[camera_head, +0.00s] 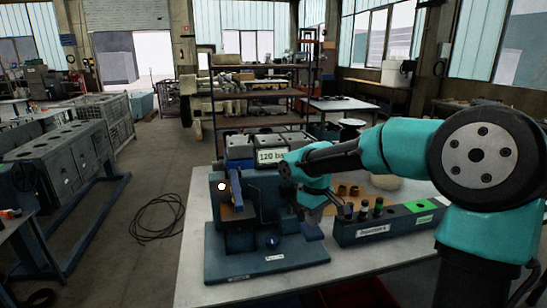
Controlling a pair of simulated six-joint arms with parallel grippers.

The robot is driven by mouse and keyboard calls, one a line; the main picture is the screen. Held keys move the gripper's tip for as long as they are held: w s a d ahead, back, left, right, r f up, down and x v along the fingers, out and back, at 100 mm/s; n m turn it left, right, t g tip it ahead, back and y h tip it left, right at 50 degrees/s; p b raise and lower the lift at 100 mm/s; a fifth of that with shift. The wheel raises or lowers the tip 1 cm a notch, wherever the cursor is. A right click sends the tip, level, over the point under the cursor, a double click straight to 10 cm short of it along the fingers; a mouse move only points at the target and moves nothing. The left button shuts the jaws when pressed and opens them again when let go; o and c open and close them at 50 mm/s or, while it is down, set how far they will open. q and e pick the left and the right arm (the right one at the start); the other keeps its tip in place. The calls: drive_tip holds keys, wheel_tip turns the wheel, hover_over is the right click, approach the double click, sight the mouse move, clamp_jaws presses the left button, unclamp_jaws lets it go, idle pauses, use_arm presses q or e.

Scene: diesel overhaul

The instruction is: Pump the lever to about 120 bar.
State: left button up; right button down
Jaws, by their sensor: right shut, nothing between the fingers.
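A dark blue-grey test stand (268,262) stands on the light table. Behind its top, a display (273,156) reads "120 bar", its right end close to my arm. A blue upright bar (236,188) stands at the stand's left front; I cannot tell whether it is the lever. A small blue pad (312,231) juts out at the stand's right. My right gripper (342,208) is beside the stand's right side, below my teal wrist. It is shut and small in view, with nothing seen held. I cannot tell whether it touches the stand. My left gripper is out of view.
A dark block rack (390,228) with labels and a green section stands right of the stand. A red bin (358,293) is below the table's front edge. The tabletop left of the rack's front is bare.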

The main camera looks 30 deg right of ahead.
drive_tip(key=shift+r, duration=0.1)
drive_tip(key=shift+r, duration=1.95)
